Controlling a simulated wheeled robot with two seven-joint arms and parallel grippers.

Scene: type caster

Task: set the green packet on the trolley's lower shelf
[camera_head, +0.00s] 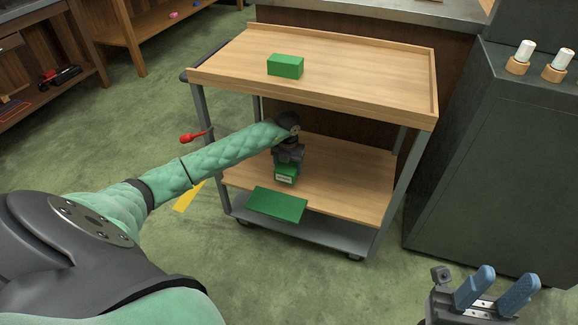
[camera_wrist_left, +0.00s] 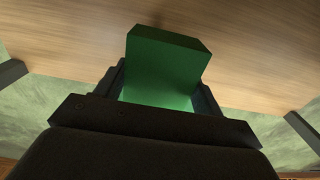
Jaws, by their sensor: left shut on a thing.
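The trolley (camera_head: 330,72) has a wooden top and a wooden lower shelf (camera_head: 350,189). My left arm reaches between the two levels. My left gripper (camera_head: 287,166) is shut on a small green packet (camera_head: 285,179), which is over the lower shelf. In the left wrist view the green packet (camera_wrist_left: 165,65) sits between the jaws, with the wooden surface behind it. I cannot tell whether it touches the shelf. My right gripper (camera_head: 497,289) is open and empty at the bottom right, its blue fingers apart, away from the trolley.
A second green box (camera_head: 285,66) stands on the trolley's top. A flat green panel (camera_head: 277,204) lies at the lower shelf's front edge. The shelf's right part is clear. Grey posts (camera_head: 392,190) bound the trolley. A dark cabinet (camera_head: 490,160) stands to the right.

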